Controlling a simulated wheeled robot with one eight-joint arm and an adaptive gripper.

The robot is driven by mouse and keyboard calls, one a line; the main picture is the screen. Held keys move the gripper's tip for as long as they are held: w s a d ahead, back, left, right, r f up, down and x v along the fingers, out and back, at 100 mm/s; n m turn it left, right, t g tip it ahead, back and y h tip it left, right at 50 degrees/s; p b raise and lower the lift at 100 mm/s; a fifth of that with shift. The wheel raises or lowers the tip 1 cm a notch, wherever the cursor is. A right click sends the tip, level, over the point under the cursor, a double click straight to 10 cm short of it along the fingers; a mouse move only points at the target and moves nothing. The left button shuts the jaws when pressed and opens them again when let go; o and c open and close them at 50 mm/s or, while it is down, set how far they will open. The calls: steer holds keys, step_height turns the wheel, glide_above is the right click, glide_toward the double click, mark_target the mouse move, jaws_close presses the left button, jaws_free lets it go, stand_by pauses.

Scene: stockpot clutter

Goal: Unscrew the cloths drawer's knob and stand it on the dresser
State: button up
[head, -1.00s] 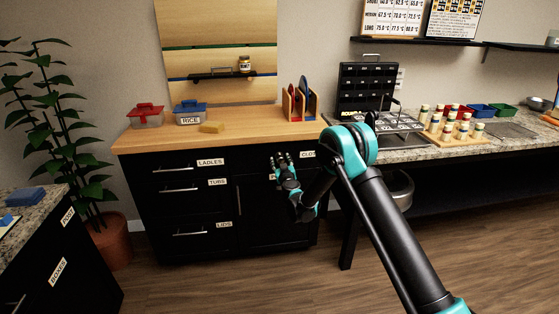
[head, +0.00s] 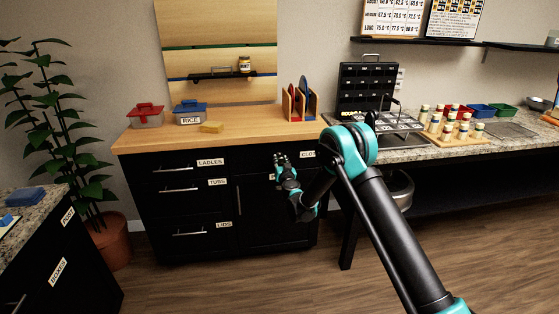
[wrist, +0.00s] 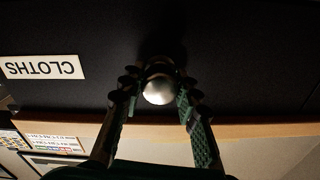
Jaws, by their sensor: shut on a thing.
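The cloths drawer (wrist: 60,100) is a black front with a white label reading CLOTHS (wrist: 44,67), upside down in the wrist view. Its round silvery knob (wrist: 158,90) sits between the fingertips of my gripper (wrist: 155,84) in the wrist view. My gripper is shut on the knob, with a finger on each side of it. In the head view my gripper (head: 281,160) is at the upper right of the dresser front, and the knob is hidden behind it. The dresser's wooden top (head: 250,128) is just above.
The top's front middle is clear. A granite counter (head: 400,153) adjoins on the right.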

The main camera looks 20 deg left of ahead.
mark_target(281, 161)
jaws_close()
steer(key=shift+n, duration=0.6)
steer(key=shift+s+d, duration=0.1)
steer(key=shift+s, duration=0.05)
steer(key=shift+s+d, duration=0.2)
steer(key=shift+s, duration=0.1)
steer(key=shift+s+d, duration=0.25)
steer(key=shift+s, duration=0.15)
steer(key=shift+v, duration=2.4)
